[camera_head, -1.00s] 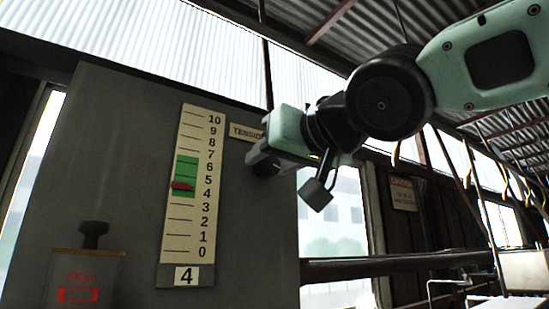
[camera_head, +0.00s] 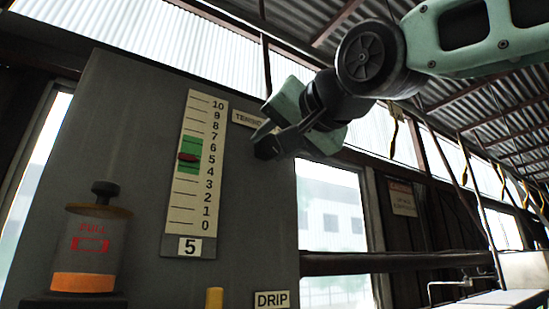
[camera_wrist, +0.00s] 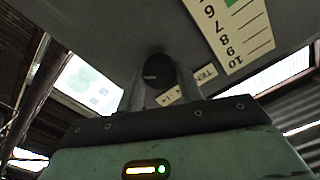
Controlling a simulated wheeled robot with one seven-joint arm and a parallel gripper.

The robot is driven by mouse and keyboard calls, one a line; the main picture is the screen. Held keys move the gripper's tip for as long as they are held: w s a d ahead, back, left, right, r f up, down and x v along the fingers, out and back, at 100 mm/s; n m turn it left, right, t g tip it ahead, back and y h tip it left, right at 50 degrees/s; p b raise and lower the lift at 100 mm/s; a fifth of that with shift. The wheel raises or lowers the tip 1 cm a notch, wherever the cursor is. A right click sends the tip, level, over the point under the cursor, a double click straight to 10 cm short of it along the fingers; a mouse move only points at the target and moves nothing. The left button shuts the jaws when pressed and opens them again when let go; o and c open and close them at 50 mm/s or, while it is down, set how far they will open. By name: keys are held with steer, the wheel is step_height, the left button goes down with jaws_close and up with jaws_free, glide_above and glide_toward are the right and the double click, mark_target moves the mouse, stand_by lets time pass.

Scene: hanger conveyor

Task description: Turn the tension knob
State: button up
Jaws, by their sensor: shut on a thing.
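The tension knob (camera_wrist: 158,72) is a dark round knob on the grey panel (camera_head: 120,150), seen between my two fingers in the wrist view. My gripper (camera_head: 270,143) is shut on it, and the hand is rolled at an angle. In the head view the fingers largely hide the knob. The TENSION label (camera_head: 247,119) is just above left of the gripper, partly covered. The tension scale (camera_head: 200,190) runs from 0 to 10 with a green band. Its red pointer (camera_head: 187,156) lies inside the green band, and the plate (camera_head: 190,247) below reads 5.
A clear jar marked FULL (camera_head: 90,245) with orange contents stands at lower left. A yellow post (camera_head: 214,298) and a DRIP label (camera_head: 271,300) are at the bottom. A dark horizontal rail (camera_head: 390,262) runs right of the panel. Hangers hang at far right.

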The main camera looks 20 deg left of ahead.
steer(key=shift+f+m+b, duration=0.1)
steer(key=shift+m+b, duration=1.1)
steer(key=shift+m, duration=0.4)
steer(key=o, duration=1)
steer(key=b+v, duration=0.6)
steer(key=v, duration=1.1)
steer(key=shift+s+d, duration=0.15)
steer(key=shift+d, duration=0.05)
